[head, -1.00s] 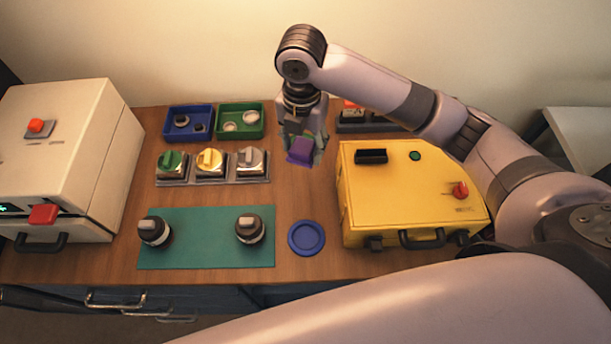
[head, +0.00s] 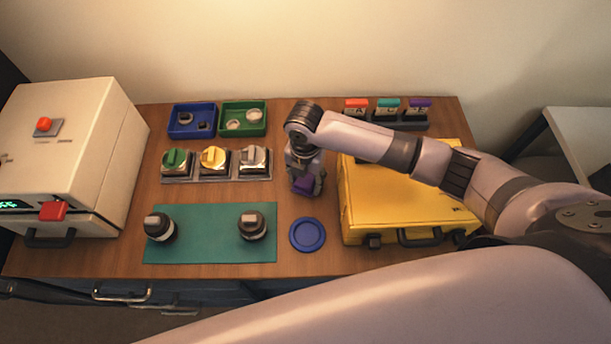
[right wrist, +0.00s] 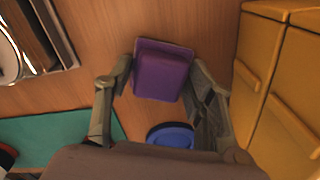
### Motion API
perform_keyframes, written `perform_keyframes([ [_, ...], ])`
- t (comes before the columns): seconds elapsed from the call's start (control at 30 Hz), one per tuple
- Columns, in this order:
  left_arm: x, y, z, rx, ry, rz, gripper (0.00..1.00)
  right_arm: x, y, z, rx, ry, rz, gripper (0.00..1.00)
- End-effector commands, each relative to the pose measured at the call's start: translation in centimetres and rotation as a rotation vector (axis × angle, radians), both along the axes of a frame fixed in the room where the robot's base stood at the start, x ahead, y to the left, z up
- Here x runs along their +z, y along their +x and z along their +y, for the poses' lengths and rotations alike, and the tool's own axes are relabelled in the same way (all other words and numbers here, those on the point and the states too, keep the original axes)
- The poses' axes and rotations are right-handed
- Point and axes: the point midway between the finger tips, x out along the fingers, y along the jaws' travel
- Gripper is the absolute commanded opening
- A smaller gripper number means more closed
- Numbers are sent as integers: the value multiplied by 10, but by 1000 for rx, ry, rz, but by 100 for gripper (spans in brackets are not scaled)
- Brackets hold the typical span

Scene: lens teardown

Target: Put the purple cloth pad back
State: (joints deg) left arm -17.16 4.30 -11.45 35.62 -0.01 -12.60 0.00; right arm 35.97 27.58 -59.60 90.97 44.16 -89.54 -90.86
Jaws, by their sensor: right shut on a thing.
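The purple cloth pad (head: 303,185) is a small block held between the fingers of my right gripper (head: 305,188). In the right wrist view the pad (right wrist: 161,72) sits between the fingertips of the gripper (right wrist: 160,85). The gripper points down over the table, between the row of knobbed blocks and the yellow case. I cannot tell whether the pad touches the table. A round blue dish (head: 307,235) lies just in front of the pad and looks empty. My left gripper is not in view.
The yellow case (head: 375,215) stands close to the right. A teal mat (head: 205,238) with two dark lens-like parts lies front left. Knobbed blocks (head: 213,160), blue (head: 180,131) and green trays (head: 233,133) stand behind left. A rack with coloured tabs (head: 387,118) is at the back.

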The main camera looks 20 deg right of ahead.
Motion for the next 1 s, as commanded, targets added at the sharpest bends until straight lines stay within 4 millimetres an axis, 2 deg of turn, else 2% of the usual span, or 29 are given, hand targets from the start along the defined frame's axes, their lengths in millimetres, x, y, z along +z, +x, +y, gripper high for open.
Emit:
perform_keyframes([
  [0.23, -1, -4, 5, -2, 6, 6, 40, -2, 0, 0, 0, -1, 1, 27],
  [0.27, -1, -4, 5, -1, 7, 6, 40, -2, 0, 0, 0, 0, 0, 51],
  [0.53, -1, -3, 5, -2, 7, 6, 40, -1, 0, 0, 0, -1, 1, 69],
  [0.83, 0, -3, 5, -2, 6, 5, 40, 0, 0, 0, 0, -1, 1, 69],
  [1.0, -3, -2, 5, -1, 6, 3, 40, 14, 1, 0, 0, 1, -3, 69],
])
